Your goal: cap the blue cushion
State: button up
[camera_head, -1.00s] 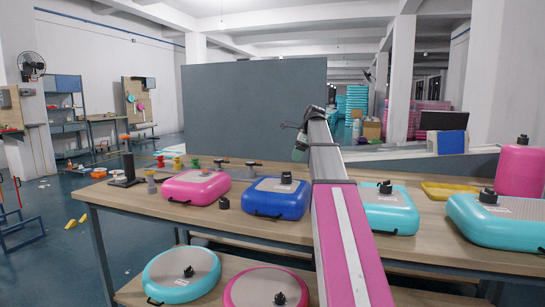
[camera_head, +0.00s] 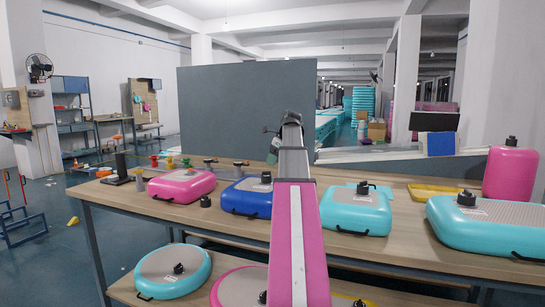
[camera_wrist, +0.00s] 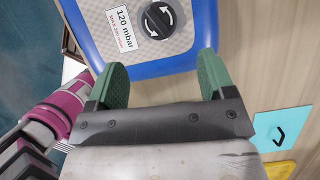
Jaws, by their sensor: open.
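The blue cushion (camera_head: 240,201) lies on the table, a blue-sided pad with a grey top, partly hidden by my arm. In the wrist view its blue edge (camera_wrist: 150,70) and grey top show, with a round black valve piece (camera_wrist: 158,20) marked with white turning arrows and a "120 mbar" label (camera_wrist: 124,28). A small black cap-like piece (camera_head: 205,201) stands on the table between the pink and blue cushions. My gripper (camera_wrist: 163,66) is open and empty, its green fingers apart over the cushion's near edge, short of the valve piece. In the head view my gripper (camera_head: 273,150) is small, behind the cushion.
A pink cushion (camera_head: 180,188) lies left of the blue one, turquoise cushions (camera_head: 357,212) right. Small fittings and a black stand (camera_head: 122,168) are at left. More cushions (camera_head: 172,272) lie on the lower shelf.

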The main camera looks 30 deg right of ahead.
aim_at(269, 175)
jog(key=x, duration=0.9)
jog(key=c, duration=0.9)
jog(key=shift+c, duration=0.2)
jog(key=shift+w, duration=0.1)
jog(key=n, duration=0.1)
jog(key=n+g, duration=0.1)
jog(key=n, duration=0.1)
jog(key=shift+w+d+n+y, duration=0.2)
jog(key=shift+n+y, duration=0.1)
jog(key=shift+y, duration=0.1)
jog(key=shift+s+n, duration=0.1)
jog(key=shift+n, duration=0.7)
jog(key=shift+y, duration=0.3)
